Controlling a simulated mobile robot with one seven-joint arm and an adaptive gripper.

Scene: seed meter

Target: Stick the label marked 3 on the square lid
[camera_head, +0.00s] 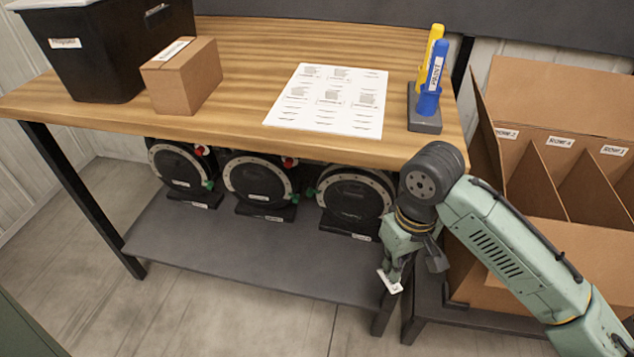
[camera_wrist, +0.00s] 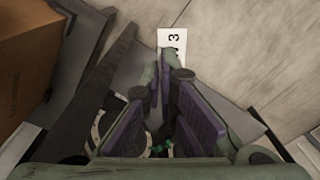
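My gripper (camera_head: 393,268) hangs at the front of the bench's right end, pointing down. It is shut on a small white label (camera_head: 391,284), which sticks out past the fingertips. In the wrist view the label (camera_wrist: 173,40) shows a 3 and lies at the tips of my gripper (camera_wrist: 172,68). I cannot single out a square lid in either view. Several round black seed meters (camera_head: 258,183) stand on the grey lower shelf (camera_head: 215,245), left of my gripper.
On the wooden bench (camera_head: 245,55) are a black bin (camera_head: 110,55), a small cardboard box (camera_head: 190,85), a printed sheet (camera_head: 330,100) and a marker stand (camera_head: 424,112). A divided cardboard carton (camera_head: 560,150) stands to the right. Open floor (camera_head: 200,310) lies in front.

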